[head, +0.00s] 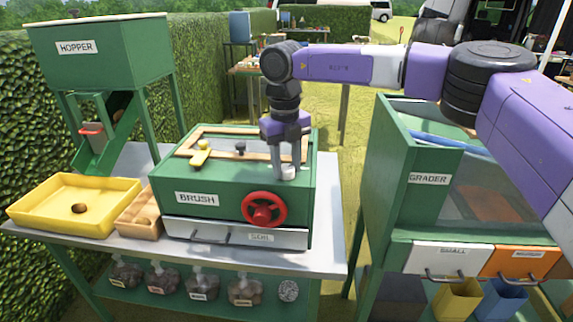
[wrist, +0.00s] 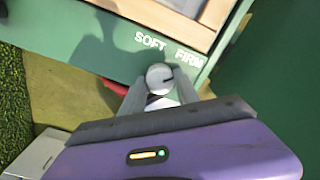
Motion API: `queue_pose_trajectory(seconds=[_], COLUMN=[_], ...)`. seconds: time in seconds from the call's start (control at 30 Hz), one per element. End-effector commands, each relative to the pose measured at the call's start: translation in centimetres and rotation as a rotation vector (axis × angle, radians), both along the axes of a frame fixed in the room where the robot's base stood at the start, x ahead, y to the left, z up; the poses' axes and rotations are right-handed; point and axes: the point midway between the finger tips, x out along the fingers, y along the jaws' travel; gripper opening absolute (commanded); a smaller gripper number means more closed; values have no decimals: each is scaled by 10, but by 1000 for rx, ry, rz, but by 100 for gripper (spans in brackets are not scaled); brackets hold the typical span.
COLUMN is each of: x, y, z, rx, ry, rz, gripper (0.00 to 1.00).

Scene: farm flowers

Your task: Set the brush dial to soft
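The brush dial (wrist: 159,75) is a small pale round knob on the green top of the brush machine (head: 180,222). It also shows in the head view (head: 288,173) at the right front of that top. The words SOFT (wrist: 150,42) and FIRM (wrist: 189,57) are printed beyond it in the wrist view. A short dark mark on the knob lies on its right, toward the FIRM side. My gripper (wrist: 160,78) points down with one finger on each side of the knob, and the fingers look closed against it. The fingers hide the knob's sides.
A red handwheel (head: 264,209) and a drawer (head: 225,233) are on the machine's front. The hopper (head: 95,55) stands left and the grader (head: 425,165) right.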

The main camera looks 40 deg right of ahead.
Motion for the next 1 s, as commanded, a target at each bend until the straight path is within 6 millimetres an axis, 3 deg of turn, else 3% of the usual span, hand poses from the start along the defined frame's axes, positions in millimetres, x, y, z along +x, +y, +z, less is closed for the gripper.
queue_pose_trajectory(seconds=[0.03, 0.17, 0.57, 1.0], x=[0, 0, 0, 0], y=[0, 0, 0, 0], z=[0, 0, 2, 3], rx=[0, 0, 0, 1], ry=[0, 0, 0, 0], rz=[0, 0, 78, 441], gripper=[24, 0, 0, 0])
